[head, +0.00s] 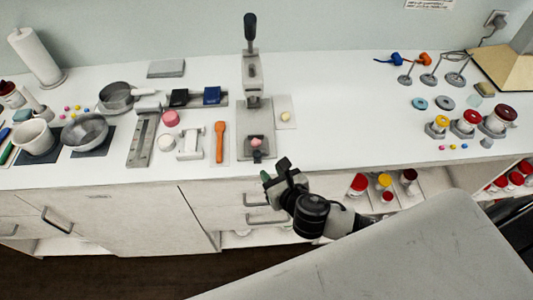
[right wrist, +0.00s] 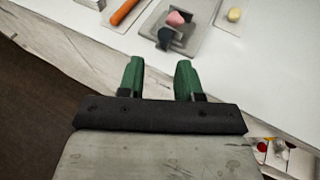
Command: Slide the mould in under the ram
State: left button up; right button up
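The press (head: 252,72) stands on the counter, with its ram on a column above a grey base plate (head: 244,122). A small mould (head: 257,155) with a dark front part sits at the front of the plate, in front of the ram. A pink lump (head: 256,142) shows in it. In the right wrist view the dark part of the mould (right wrist: 165,39) and the pink lump (right wrist: 178,18) are ahead of the fingers. My right gripper (right wrist: 158,68) is open and empty, apart from the mould. In the head view it (head: 275,171) is just off the counter's front edge. My left gripper is out of view.
An orange-handled tool (head: 220,140) lies left of the press, and a pale yellow piece (head: 285,115) on a white sheet lies right of it. Open shelves with jars (head: 358,184) are below the counter.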

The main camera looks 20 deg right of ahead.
aim_at(258, 155)
jog(key=shift+h, duration=0.3)
jog(key=x, duration=0.7)
jog(key=p+x, duration=0.1)
jog(key=x, duration=0.2)
jog(key=shift+w+d+f, duration=0.25)
jog(key=shift+w+f, duration=0.05)
jog(key=shift+f, duration=0.15)
grip_shut()
